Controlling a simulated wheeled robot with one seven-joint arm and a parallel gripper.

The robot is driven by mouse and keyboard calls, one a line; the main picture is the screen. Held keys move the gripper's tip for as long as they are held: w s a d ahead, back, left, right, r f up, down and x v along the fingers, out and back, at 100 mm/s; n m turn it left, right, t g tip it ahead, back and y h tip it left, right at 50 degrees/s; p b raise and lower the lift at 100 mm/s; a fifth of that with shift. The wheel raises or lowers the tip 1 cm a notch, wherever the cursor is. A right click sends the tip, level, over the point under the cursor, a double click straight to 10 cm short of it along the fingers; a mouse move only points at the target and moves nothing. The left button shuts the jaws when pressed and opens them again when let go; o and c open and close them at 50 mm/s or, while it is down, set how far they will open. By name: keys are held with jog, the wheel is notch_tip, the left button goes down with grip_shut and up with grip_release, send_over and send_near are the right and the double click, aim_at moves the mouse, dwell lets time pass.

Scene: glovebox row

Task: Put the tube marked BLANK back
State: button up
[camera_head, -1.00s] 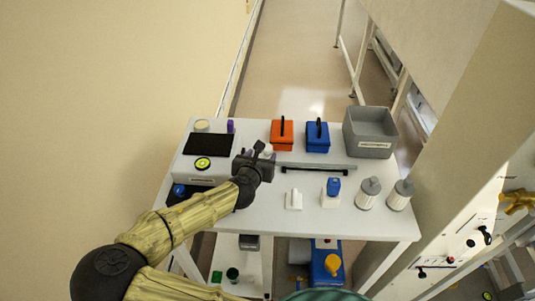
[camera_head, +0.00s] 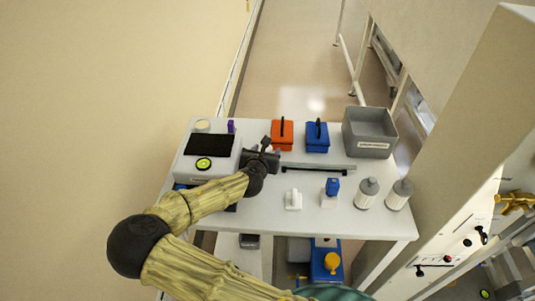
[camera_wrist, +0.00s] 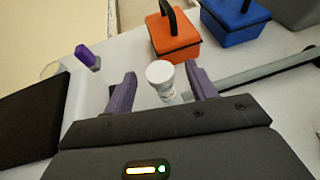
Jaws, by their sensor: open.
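A small white-capped container (camera_wrist: 161,76) stands between the fingers of my gripper (camera_wrist: 160,84) in the wrist view. The gripper's purple fingers are open, one on each side of it, with gaps visible. I cannot read any BLANK mark on it, so I cannot tell if it is the named tube. In the head view my gripper (camera_head: 266,152) is over the table, right of the white instrument, and hides the container. A purple-topped item (camera_wrist: 86,56) stands to the left in the wrist view; it also shows in the head view (camera_head: 231,126).
The white table (camera_head: 270,215) carries a white instrument with a dark panel (camera_head: 209,146), an orange box (camera_head: 282,135), a blue box (camera_head: 317,137) and a grey bin (camera_head: 370,131). A dark-slotted bar (camera_head: 318,168), small bottles and two lidded jars (camera_head: 367,193) stand right of my gripper.

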dwell(0.4)
jog(key=c, duration=1.1)
jog(key=shift+c, duration=0.2)
jog(key=shift+r, duration=0.1)
notch_tip(320, 180, up, 10)
jog(key=shift+b, duration=0.4)
